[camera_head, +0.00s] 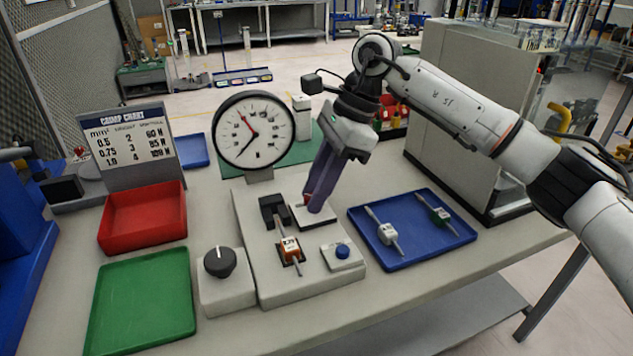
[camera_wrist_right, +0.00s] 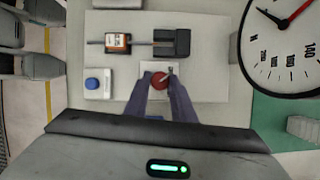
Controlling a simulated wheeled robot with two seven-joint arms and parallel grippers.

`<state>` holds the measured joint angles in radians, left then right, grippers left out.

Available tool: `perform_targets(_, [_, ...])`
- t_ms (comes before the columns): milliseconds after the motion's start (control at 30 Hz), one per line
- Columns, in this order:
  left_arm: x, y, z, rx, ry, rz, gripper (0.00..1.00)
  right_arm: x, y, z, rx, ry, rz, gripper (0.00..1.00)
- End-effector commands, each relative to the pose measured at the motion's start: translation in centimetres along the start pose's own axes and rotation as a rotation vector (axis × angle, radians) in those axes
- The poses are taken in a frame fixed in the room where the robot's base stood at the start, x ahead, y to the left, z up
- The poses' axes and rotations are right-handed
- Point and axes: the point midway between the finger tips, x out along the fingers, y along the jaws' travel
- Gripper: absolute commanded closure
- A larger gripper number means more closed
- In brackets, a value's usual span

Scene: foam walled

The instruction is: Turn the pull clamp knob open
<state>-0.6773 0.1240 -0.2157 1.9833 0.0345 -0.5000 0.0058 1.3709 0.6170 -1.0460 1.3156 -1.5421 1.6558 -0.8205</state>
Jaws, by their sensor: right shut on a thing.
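A red knob (camera_head: 307,198) with a pale pointer sits on a small white plate beside the black clamp block (camera_head: 272,208). The knob shows more clearly in the right wrist view (camera_wrist_right: 157,80), between the two purple fingers. My right gripper (camera_head: 317,206) reaches down from above and is shut on the red knob; in the head view its fingers hide much of it. An orange connector (camera_head: 290,250) marked 0.75 lies in front of the clamp block, with its rod running to the block; it also shows in the wrist view (camera_wrist_right: 117,42). My left gripper is not seen.
A round gauge (camera_head: 253,131) stands close behind the fixture. A black dial (camera_head: 219,262) and a blue button (camera_head: 342,251) flank the front. A blue tray (camera_head: 455,240) with two connectors lies right; red (camera_head: 144,238) and green (camera_head: 141,305) trays lie left.

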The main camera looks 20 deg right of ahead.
Motion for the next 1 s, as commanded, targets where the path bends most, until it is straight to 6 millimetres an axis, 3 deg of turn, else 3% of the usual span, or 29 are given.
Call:
perform_targets(300, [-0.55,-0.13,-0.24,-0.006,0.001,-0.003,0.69,-0.12,-0.12,0.08,-0.102,0.0,0.04,1.0])
perform_targets(800, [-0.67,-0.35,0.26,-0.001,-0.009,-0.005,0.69,-0.05,-0.12,0.08,-0.12,0.0,0.046,1.0])
perform_targets(833, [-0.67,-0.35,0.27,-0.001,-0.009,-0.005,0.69,-0.05,-0.12,0.08,-0.12,0.0,0.046,0.76])
perform_targets(933, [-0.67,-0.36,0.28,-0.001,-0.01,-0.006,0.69,-0.05,-0.11,0.07,-0.12,0.001,0.046,0.59])
perform_targets(1000, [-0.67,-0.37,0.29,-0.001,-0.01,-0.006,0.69,-0.04,-0.11,0.06,-0.119,0.001,0.046,0.58])
